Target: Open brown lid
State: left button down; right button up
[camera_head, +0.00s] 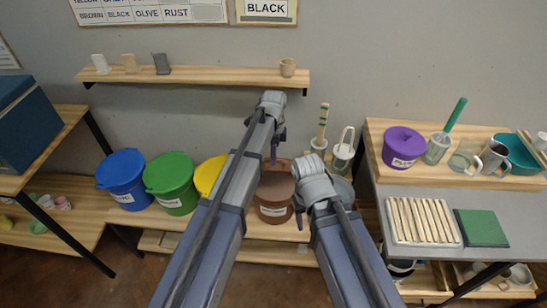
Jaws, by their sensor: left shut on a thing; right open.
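The brown bucket (268,207), with a pale label on its front, stands on the low wooden bench in the middle. Its brown lid (270,185) is on top; I cannot tell whether it is raised at all. My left gripper (275,161) reaches down at the lid's back edge and is shut on the lid, though the contact is small and unclear. My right gripper (300,218) is open at the bucket's right side; its wrist hides part of the lid and bucket, and its fingertips are hard to make out.
Yellow (209,173), green (171,180) and blue (123,178) buckets stand to the left. A grey lidded bucket (343,190) is close on the right, partly hidden. A wall shelf (215,75) hangs behind.

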pick_arm(q)
jog(key=shift+w, duration=0.4)
jog(key=c, duration=1.2)
grip_release()
jog(key=shift+w+f, duration=0.1)
jog(key=shift+c, duration=0.2)
jog(key=shift+o, duration=0.8)
jog(key=shift+w+f, duration=0.1)
jog(key=shift+o, duration=1)
jog(key=shift+s, duration=0.2)
jog(key=shift+r+p, duration=0.5)
notch_tip(320, 180, up, 7)
jog(key=p, duration=0.7)
jog(key=shift+w, duration=0.2)
